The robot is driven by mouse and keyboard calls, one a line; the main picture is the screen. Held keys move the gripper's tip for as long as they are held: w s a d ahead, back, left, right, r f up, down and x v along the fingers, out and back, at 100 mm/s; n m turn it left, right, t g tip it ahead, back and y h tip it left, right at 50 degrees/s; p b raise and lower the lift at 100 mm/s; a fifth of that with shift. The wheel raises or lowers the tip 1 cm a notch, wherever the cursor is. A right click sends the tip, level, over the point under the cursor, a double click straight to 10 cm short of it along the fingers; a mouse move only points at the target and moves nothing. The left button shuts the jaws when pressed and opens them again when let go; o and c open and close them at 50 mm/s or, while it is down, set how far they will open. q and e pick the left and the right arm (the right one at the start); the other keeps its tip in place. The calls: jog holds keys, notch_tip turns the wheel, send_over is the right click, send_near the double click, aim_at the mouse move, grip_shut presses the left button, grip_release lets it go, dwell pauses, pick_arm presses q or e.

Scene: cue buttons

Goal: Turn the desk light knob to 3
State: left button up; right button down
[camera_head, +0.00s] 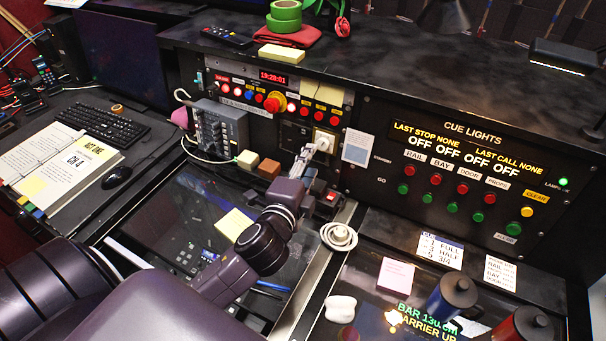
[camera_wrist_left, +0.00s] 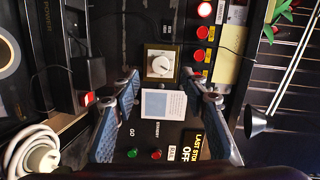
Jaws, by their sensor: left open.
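A round white knob on a square cream plate (camera_head: 325,139) is on the upright console panel, partly behind my left gripper. In the left wrist view the knob (camera_wrist_left: 160,67) shows whole, with a dark pointer mark; its setting is too small to read. My left gripper (camera_head: 312,158) is in front of the panel at the knob. In the wrist view its two blue-padded fingers (camera_wrist_left: 163,84) are apart, one to each side of the knob, with nothing between them. I cannot tell whether a finger touches the plate. My right gripper is not in view.
A pale card (camera_head: 357,147) is on the panel right of the knob. The cue light panel (camera_head: 463,175) lies further right. A grey switch box (camera_head: 222,127) stands left. A coiled white cable (camera_head: 339,236) and two mugs (camera_head: 452,297) are on the desk. A card (camera_head: 440,250) lists FULL, HALF, 3/4.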

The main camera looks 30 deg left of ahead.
pick_arm(q)
jog(key=shift+v, duration=2.7)
jog(key=shift+f, duration=0.1)
